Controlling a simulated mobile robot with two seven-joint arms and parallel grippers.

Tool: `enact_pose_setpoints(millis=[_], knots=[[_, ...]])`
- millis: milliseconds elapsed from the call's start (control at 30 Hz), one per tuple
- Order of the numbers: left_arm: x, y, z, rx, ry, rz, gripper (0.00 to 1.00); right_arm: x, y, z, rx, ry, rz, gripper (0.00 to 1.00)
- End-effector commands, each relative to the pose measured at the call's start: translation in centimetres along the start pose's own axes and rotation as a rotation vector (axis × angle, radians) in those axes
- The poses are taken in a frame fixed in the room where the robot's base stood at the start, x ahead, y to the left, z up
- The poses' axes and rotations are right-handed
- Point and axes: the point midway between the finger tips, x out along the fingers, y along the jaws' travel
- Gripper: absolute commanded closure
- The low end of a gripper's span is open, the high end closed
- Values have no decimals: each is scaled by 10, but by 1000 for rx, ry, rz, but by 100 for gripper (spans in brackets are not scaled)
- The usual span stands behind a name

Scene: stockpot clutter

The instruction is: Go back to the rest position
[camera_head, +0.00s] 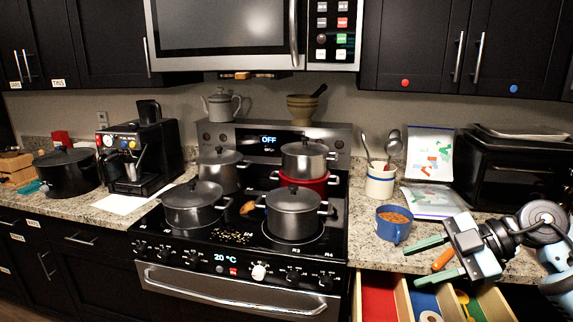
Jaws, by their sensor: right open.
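My right gripper (408,267) is at the lower right, with its arm coming in from the right edge. Its two green fingers are spread apart and point left, over the counter's front edge and the open drawer (401,299). An orange object (443,260) shows between the fingers; the fingers stand clear of it on both sides. My left gripper is not in this view.
Several pots, among them a front right pot (293,216), stand on the stove (240,238). A blue mug (393,227) with brown contents is close to my right gripper. A utensil crock (380,182) and black toaster oven (515,172) stand behind.

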Motion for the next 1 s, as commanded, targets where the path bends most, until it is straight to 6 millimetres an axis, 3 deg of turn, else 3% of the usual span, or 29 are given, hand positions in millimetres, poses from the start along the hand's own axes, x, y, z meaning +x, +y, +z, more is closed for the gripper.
enact_pose_setpoints(millis=[33,100,367,467,667,867,1000], knots=[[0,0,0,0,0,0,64,23,-10,0,-8,91,15,57],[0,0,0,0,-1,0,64,47,-20,-4,-27,213,68,57],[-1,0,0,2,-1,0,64,102,-51,-1,39,523,400,57],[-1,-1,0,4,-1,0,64,114,-64,12,116,564,558,57],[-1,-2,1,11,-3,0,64,134,-105,60,335,498,856,57],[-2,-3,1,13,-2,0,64,153,-182,122,614,256,1053,57],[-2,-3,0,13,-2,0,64,169,-260,159,823,19,1090,57]])
